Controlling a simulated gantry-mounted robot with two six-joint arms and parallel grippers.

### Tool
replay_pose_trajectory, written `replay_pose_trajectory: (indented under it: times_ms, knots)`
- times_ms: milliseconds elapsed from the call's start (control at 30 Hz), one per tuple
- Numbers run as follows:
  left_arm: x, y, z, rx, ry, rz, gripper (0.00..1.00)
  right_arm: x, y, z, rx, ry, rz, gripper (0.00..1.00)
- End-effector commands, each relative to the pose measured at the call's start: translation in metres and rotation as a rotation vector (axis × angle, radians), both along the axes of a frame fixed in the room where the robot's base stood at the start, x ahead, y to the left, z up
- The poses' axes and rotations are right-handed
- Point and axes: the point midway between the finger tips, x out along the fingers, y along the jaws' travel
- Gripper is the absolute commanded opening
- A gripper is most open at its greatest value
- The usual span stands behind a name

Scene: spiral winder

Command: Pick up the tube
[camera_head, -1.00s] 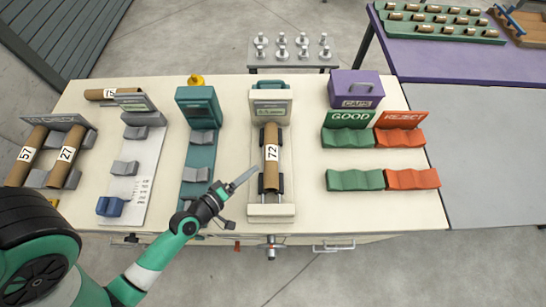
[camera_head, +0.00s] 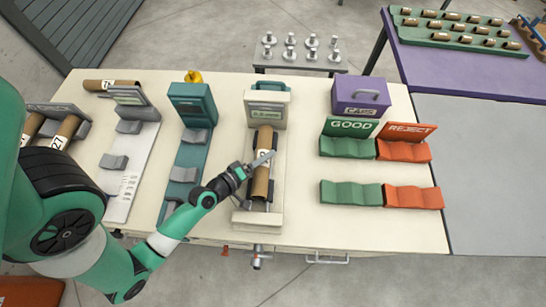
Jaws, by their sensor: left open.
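A brown cardboard tube (camera_head: 261,183) lies lengthwise in the cream-coloured station at the middle of the table. Its white label is partly covered by my left gripper's finger. Another tube, marked 27 (camera_head: 66,134), lies in a rack at the left, beside a tube (camera_head: 33,127) partly hidden by my arm. One more tube (camera_head: 110,85) lies at the back left. My right gripper is not in view.
Left of the cream station (camera_head: 268,110) stand a teal station (camera_head: 193,104) and a grey one (camera_head: 130,98). On the right are green GOOD cradles (camera_head: 348,147), red REJECT cradles (camera_head: 404,151) and a purple CAPS box (camera_head: 361,93). Table space between station and cradles is clear.

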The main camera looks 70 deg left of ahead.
Motion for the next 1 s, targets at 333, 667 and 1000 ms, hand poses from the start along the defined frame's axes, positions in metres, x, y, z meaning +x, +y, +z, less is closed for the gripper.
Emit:
replay_pose_trajectory:
  times_ms: [333, 667, 1000]
  knots:
    - [0.0, 0.0, 0.0, 0.0, 0.001, 0.0, 0.48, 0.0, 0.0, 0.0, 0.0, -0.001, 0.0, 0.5]
    - [0.0, 0.0, 0.0, 0.0, 0.001, 0.0, 0.0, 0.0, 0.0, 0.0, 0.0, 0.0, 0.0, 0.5]
    - [0.0, 0.0, 0.038, 0.002, -0.001, 0.0, 0.0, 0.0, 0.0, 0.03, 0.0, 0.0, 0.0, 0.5]
